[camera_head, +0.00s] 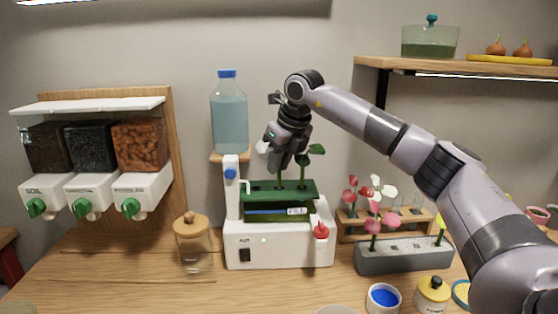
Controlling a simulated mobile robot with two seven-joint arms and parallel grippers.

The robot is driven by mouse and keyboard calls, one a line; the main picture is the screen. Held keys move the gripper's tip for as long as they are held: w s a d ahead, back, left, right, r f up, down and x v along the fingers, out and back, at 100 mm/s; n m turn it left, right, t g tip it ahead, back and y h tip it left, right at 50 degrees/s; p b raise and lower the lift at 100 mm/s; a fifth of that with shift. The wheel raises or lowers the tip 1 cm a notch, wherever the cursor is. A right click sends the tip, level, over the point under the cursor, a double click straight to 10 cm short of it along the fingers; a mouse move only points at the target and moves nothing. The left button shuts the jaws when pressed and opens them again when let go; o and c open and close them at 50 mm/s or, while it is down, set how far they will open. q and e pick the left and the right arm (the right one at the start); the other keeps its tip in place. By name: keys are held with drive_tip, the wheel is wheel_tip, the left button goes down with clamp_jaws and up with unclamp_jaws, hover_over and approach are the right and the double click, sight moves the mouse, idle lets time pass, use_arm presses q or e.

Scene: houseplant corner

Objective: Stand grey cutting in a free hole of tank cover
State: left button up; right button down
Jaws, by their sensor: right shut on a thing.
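The tank cover (258,198) is the green top of a white tank unit in the middle of the table. My right gripper (281,160) is above the cover, pointing down, and is shut on a cutting. A pale grey-white part of this cutting (263,147) shows at the left of the fingers. A green stem (279,178) shows below the fingers and reaches the cover; I cannot tell whether it is in a hole. A second cutting with green leaves (316,149) stands upright in the cover just right of the gripper. My left gripper is not in view.
A water bottle (229,120) stands at the unit's back left. A glass jar (193,248) is to the left. A grey planter (400,258) with flowers, a blue-filled dish (383,299) and a yellow jar (432,293) are to the right. A shelf (470,67) is above right.

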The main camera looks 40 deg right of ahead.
drive_tip(key=shift+f+b, duration=0.4)
drive_tip(key=shift+f, duration=0.35)
drive_tip(key=c, duration=0.5)
unclamp_jaws()
drive_tip(key=shift+c, duration=0.2)
wheel_tip(320, 180, up, 3)
drive_tip(key=shift+f+p, duration=0.2)
drive_tip(key=shift+p, duration=1.05)
drive_tip(key=shift+r, duration=2.25)
